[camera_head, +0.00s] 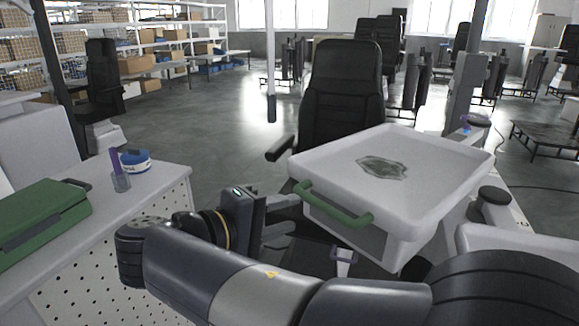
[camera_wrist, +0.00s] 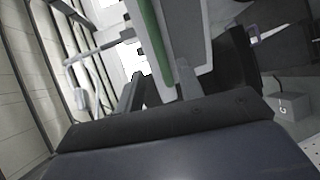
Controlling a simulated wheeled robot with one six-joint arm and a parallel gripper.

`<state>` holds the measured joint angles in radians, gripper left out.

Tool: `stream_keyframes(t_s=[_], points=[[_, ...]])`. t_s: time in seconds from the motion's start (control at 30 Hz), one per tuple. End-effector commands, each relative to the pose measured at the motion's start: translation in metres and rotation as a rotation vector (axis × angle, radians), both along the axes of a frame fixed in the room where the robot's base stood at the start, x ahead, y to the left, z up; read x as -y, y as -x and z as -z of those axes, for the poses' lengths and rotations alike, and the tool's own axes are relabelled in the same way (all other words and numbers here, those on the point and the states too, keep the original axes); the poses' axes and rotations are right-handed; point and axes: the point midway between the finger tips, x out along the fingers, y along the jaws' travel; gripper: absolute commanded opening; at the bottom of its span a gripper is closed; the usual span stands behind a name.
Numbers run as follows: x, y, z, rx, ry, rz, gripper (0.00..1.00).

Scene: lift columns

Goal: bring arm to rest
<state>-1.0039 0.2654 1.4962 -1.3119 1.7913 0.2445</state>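My arm crosses the bottom of the head view, bent, with my gripper (camera_head: 287,222) pointing right, below and left of the white tray's green handle. In the wrist view my gripper (camera_wrist: 188,80) shows two dark fingers spread apart with nothing held between them. The white tray (camera_head: 455,190) has a green handle (camera_head: 335,205) on its near side. The handle also shows in the wrist view (camera_wrist: 152,45), beyond the fingers, and looks apart from them. A flat grey-green patch (camera_head: 382,167) lies inside the tray.
A black seat (camera_head: 340,95) stands behind the tray. At left, a white table (camera_head: 150,195) bears a green case (camera_head: 40,218), a blue-and-white round item (camera_head: 135,161) and a small cup (camera_head: 121,182). A thin pole (camera_head: 270,60) hangs at centre. Open floor lies beyond.

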Motion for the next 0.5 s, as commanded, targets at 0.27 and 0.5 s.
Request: stream_keyframes(t_s=[0.27,0.5], points=[[0.038,-0.032,0.01,0.0,0.0,0.005,0.36],[0.061,-0.054,0.016,0.001,0.001,0.003,0.36]])
